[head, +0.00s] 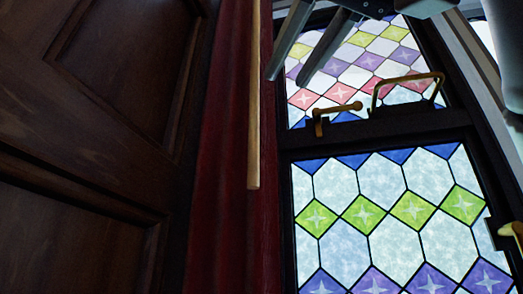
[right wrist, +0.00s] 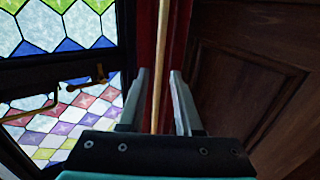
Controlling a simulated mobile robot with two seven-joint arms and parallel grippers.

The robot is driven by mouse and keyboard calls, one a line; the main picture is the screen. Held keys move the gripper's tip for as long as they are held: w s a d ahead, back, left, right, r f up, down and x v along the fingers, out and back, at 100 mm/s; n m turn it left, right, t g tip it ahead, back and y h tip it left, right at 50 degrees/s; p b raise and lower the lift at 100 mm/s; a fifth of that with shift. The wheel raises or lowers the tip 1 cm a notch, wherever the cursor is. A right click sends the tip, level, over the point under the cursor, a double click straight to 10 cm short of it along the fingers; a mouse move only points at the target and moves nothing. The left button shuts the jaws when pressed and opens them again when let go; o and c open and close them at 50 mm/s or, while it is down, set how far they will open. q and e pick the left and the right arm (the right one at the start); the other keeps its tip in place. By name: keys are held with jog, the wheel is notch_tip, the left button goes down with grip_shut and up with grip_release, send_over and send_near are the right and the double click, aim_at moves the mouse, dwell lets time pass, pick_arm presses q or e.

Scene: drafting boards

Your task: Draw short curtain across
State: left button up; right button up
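A dark red curtain (head: 222,150) hangs in folds between dark wood panelling and a stained-glass window. A thin pale wooden rod (head: 254,100) hangs in front of it, its lower end free. My right gripper (head: 286,82) comes in from the top of the head view. Its two grey fingers are apart, with the tips to the right of the rod there. In the right wrist view my gripper (right wrist: 159,72) is open, and the rod (right wrist: 162,40) lines up with the gap between the fingers. The curtain (right wrist: 181,35) shows behind. My left gripper is not in view.
The window (head: 365,185) has coloured panes in a dark frame. A brass latch (head: 336,113) and a brass handle (head: 408,78) stick out from its crossbar near my right gripper. Dark wood panelling (head: 85,150) fills the left side.

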aim_at(256, 125)
jog(key=p+x, duration=0.2)
jog(key=x, duration=0.2)
jog(key=p+x, duration=0.3)
jog(key=x, duration=0.2)
jog(key=p+x, duration=0.2)
jog(key=x, duration=0.2)
jog(key=shift+w+a+r+p, duration=0.1)
jog(key=shift+w+r+p, duration=0.15)
jog(key=shift+p, duration=0.15)
jog(key=shift+w+a, duration=0.15)
jog(key=shift+w, duration=0.25)
grip_shut()
dwell(0.8)
